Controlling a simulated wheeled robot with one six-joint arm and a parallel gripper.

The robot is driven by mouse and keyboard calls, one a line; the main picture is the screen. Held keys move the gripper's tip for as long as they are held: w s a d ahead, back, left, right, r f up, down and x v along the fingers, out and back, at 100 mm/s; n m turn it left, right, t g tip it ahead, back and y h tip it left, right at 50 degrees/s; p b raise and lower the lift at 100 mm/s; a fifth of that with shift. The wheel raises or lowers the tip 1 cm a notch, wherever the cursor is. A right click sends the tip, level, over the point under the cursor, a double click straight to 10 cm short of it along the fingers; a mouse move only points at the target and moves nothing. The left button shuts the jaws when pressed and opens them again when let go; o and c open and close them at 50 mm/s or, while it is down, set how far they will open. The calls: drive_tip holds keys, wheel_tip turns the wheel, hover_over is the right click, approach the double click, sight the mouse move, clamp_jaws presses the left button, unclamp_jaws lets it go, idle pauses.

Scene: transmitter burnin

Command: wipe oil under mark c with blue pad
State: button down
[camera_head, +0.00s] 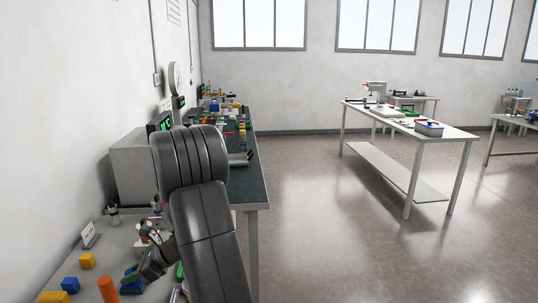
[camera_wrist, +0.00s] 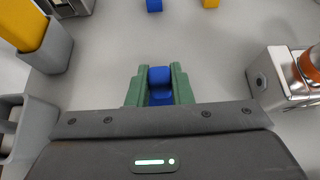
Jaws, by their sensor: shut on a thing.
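My gripper (camera_wrist: 160,88) has green fingers and is shut on a blue pad (camera_wrist: 160,76), which sits between the fingertips over a pale grey surface in the wrist view. In the head view my gripper (camera_head: 137,274) is low at the left, over the near table, with the blue pad (camera_head: 132,287) at its tips. I cannot tell whether the pad touches the table. A white card (camera_head: 90,235) stands at the left of this table; its lettering is too small to read. I can make out no oil, and my arm hides part of the table.
A yellow cube (camera_head: 87,261), a blue block (camera_head: 70,285) and an orange cylinder (camera_head: 107,290) are left of my gripper. In the wrist view a grey holder (camera_wrist: 50,55) stands left and a metal fixture (camera_wrist: 276,80) right. Between them the surface is mostly clear.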

sight(131, 271)
wheel_tip(131, 271, up, 7)
drive_tip(key=p, duration=0.6)
idle(0.3)
drive_tip(key=w+d+m+t, duration=0.5)
drive_tip(key=w+d, duration=0.3)
drive_tip(key=d, duration=0.1)
drive_tip(key=w+d+m+t+h, duration=0.2)
drive_tip(key=d+m, duration=0.1)
drive_tip(key=d, duration=0.6)
drive_tip(key=w+d+m+t+h, duration=0.2)
drive_tip(key=d+m+h, duration=0.1)
drive_tip(key=d, duration=0.7)
drive_tip(key=w+d+m+t+h+p, duration=0.1)
drive_tip(key=w+d+m+t+h, duration=0.1)
drive_tip(key=d, duration=0.8)
drive_tip(key=m+t+h, duration=0.1)
drive_tip(key=m, duration=0.1)
drive_tip(key=shift+w+d+r+m, duration=0.15)
drive_tip(key=shift+r+m, duration=0.1)
drive_tip(key=shift+m, duration=0.15)
